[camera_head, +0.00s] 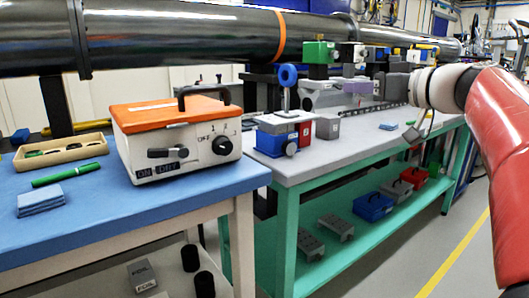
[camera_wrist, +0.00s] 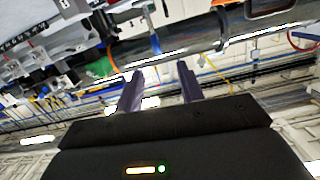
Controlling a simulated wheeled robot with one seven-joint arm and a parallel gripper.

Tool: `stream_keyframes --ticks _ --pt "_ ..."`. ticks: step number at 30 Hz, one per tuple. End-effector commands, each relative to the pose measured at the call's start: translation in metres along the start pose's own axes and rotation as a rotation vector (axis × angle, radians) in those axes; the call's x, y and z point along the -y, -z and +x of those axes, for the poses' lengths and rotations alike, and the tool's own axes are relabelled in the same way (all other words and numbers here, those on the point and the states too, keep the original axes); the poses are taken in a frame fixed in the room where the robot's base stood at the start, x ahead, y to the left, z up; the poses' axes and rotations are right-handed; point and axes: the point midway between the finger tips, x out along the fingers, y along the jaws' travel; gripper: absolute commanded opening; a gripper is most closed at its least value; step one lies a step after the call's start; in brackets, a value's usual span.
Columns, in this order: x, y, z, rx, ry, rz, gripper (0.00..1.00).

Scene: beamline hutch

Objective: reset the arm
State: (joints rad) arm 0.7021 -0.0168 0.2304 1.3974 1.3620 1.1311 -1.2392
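My red arm (camera_head: 490,120) reaches in from the right edge in the head view, with its white wrist (camera_head: 432,90) raised above the grey bench. My gripper (camera_wrist: 160,80) shows two dark purple fingers standing well apart in the wrist view, with nothing between them. In the head view the gripper (camera_head: 358,86) points left over the bench, and its outline blends with the equipment behind. The wrist view is tilted, with the bench and beam pipe along its top.
A large dark beam pipe (camera_head: 200,38) runs behind the benches. An orange-topped white box (camera_head: 180,140) stands on the blue table (camera_head: 130,205). A blue-and-white device (camera_head: 285,133) stands on the grey bench (camera_head: 345,140). Open floor (camera_head: 455,225) lies at lower right.

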Motion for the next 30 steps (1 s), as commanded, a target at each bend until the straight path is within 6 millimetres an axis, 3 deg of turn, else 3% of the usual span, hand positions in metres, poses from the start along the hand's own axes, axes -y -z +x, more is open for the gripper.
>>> stream_keyframes --ticks 8,14,17,21,24,27,30 --pt "0.043 -0.059 0.009 0.2 -0.032 0.11 0.38" --pt "0.087 -0.13 -0.002 0.415 -0.106 0.216 0.38" --pt "0.116 -0.182 -0.022 0.555 -0.178 0.27 0.38" --pt "0.151 -0.267 -0.072 0.747 -0.325 0.32 0.38" --pt "0.164 -0.317 -0.107 0.835 -0.424 0.326 0.38" --pt "0.17 -0.354 -0.135 0.886 -0.5 0.315 0.38" --pt "0.171 -0.376 -0.15 0.908 -0.546 0.306 0.38"
